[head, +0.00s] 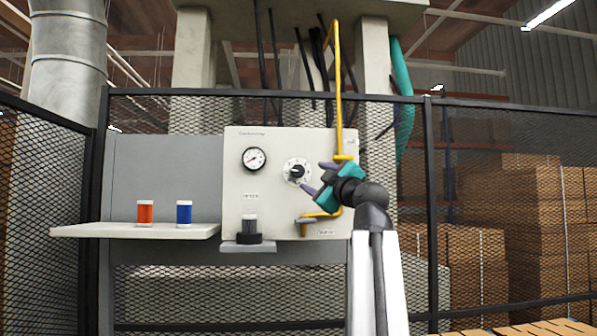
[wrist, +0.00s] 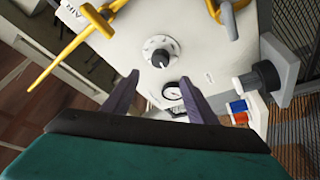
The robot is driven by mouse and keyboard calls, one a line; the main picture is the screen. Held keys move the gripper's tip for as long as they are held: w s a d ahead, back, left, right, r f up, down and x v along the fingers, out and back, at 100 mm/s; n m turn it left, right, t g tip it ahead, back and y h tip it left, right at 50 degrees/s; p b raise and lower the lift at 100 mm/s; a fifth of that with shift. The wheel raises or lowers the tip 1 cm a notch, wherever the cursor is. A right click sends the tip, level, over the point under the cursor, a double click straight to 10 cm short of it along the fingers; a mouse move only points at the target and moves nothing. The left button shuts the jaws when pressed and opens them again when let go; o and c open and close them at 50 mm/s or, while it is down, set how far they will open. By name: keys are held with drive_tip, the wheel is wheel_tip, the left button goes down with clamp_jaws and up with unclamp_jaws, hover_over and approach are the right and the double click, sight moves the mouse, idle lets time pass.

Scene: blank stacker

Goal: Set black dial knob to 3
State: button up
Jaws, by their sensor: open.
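The black dial knob (head: 297,172) sits on a round white scale on the pale control panel (head: 240,200). In the wrist view the knob (wrist: 161,58) and its scale lie just beyond my fingertips, near the top middle. The scale's numbers are too small to read, so the knob's setting cannot be told. My gripper (head: 318,180) is open and empty, close to the knob on its right side in the head view. In the wrist view my gripper (wrist: 160,92) has its two fingers apart, with the panel between them. No contact with the knob shows.
A round gauge (head: 254,158) is left of the knob. A yellow pipe (head: 338,90) runs down the panel's right side, close to my gripper. A black cylinder (head: 249,232) stands on a small ledge below. Red (head: 145,213) and blue (head: 184,213) containers stand on the left shelf (head: 130,231).

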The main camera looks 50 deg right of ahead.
sight(298, 171)
drive_tip(key=p+x, duration=0.4)
drive_tip(key=x, duration=0.7)
drive_tip(key=shift+w+d+r, duration=0.15)
drive_tip(key=shift+r, duration=0.05)
drive_tip(key=shift+p+x, duration=0.4)
drive_tip(key=shift+x, duration=0.45)
drive_tip(key=shift+f, duration=0.1)
drive_tip(key=c, duration=1.1)
